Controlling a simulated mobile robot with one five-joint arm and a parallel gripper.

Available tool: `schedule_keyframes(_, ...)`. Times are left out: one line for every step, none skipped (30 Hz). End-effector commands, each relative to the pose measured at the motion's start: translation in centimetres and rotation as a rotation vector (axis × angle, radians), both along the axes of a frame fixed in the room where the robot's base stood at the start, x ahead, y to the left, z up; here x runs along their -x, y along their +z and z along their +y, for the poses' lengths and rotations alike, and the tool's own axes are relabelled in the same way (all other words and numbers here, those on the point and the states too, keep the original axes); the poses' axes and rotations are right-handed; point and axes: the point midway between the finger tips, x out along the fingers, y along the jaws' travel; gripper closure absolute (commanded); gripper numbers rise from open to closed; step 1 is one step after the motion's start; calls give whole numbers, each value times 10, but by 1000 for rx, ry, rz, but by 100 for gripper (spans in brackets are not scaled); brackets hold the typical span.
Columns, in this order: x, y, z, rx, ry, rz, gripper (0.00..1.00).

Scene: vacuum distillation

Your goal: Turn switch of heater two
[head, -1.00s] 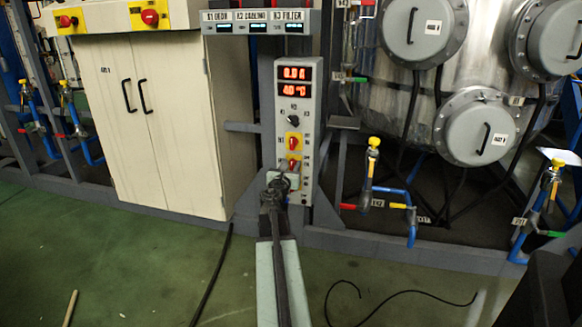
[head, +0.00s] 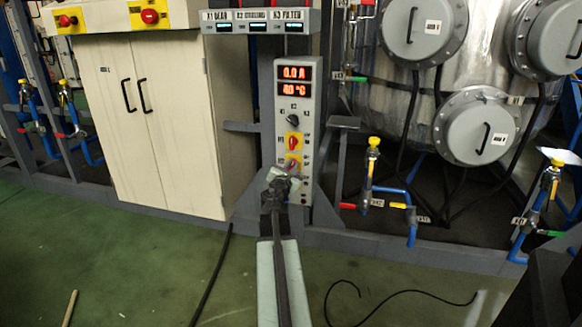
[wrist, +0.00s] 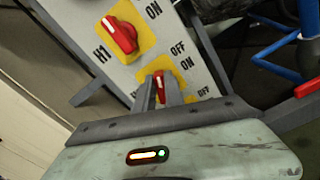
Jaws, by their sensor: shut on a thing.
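The heater two switch (wrist: 159,84) is a red knob on a yellow plate, the lower of two on the grey control panel. In the wrist view it sits between my two grey fingers, which hide part of it. Its white mark stands at a different angle from that of the heater one switch (wrist: 121,36), whose mark leans to the upper left. In the head view the heater two switch (head: 292,164) is partly hidden by my gripper (head: 286,174), which is shut on it and looks tilted.
A beige cabinet (head: 160,120) stands to the left. Valves with blue pipes (head: 410,215) and a metal tank (head: 385,90) are to the right. Green floor lies in front.

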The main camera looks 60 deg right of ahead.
Motion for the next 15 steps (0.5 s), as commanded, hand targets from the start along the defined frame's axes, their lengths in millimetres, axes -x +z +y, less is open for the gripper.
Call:
schedule_keyframes(2,0,-2,-12,-4,-41,100)
schedule_keyframes(2,0,-2,-21,-3,-68,100)
schedule_keyframes(3,-1,-2,-32,-3,-104,100)
schedule_keyframes(3,-1,-2,-41,-3,-132,100)
schedule_keyframes(3,-1,-2,-50,-3,-159,100)
schedule_keyframes(4,-1,-3,-62,-4,-195,100)
schedule_keyframes(4,-1,-3,-70,-4,-222,100)
schedule_keyframes(4,-2,-3,-78,-5,-250,100)
schedule_keyframes(5,-2,-3,-89,-5,-285,100)
schedule_keyframes(5,-2,-3,-98,-5,-313,100)
schedule_keyframes(5,-2,-3,-107,-5,-341,100)
schedule_keyframes(6,-3,-3,-118,-5,-376,100)
schedule_keyframes(6,-3,-3,-127,-5,-403,100)
schedule_keyframes(6,-3,-3,-135,-5,-430,100)
schedule_keyframes(7,-4,-4,-147,-5,-466,100)
